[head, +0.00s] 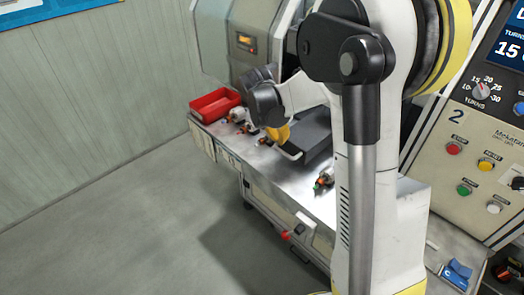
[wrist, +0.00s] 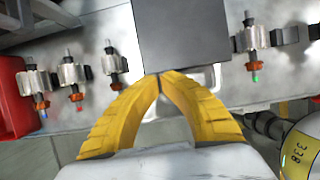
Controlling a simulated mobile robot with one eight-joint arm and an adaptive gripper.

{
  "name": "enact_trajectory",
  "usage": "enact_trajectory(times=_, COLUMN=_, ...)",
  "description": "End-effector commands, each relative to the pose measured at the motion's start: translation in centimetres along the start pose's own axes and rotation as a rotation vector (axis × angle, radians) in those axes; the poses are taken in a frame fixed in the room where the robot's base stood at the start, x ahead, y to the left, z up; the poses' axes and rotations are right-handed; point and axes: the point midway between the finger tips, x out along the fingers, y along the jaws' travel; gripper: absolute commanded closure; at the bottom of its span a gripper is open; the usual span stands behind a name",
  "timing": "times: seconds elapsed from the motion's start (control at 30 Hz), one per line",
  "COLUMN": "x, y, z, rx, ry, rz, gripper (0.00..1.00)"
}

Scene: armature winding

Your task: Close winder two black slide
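A dark grey, flat-topped block, which looks like the black slide (wrist: 180,35), lies just ahead of my gripper in the wrist view. In the head view it is a dark slab (head: 312,138) on the metal worktop, partly hidden by my arm. My gripper (wrist: 161,74) has its yellow fingertips together, with nothing visible between them. The tips are at the near edge of the block; I cannot tell whether they touch it. In the head view my gripper (head: 284,139) is beside the slab's left end.
Several armatures (wrist: 72,78) lie left of the block, and one armature (wrist: 253,45) lies right. A red bin (head: 214,104) stands at the worktop's left end. A control panel marked 2 (head: 470,150) stands at right. The floor (head: 150,225) in front is clear.

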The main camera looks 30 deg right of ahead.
Motion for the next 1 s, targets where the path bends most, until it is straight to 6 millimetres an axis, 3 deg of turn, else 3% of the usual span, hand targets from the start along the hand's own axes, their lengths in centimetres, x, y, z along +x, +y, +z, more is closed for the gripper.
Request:
enact_trajectory(times=0.1, x=1.4, y=-0.1, z=3.3, rx=0.006, ry=-0.001, rz=-0.002, gripper=1.00)
enact_trajectory(times=0.6, x=6.4, y=-0.1, z=16.0, rx=0.003, ry=0.000, rz=-0.001, gripper=1.00)
enact_trajectory(times=0.8, x=8.0, y=0.0, z=19.9, rx=0.003, ry=-0.001, rz=0.000, gripper=1.00)
enact_trajectory(times=1.0, x=8.9, y=0.0, z=22.3, rx=0.002, ry=0.000, rz=0.000, gripper=1.00)
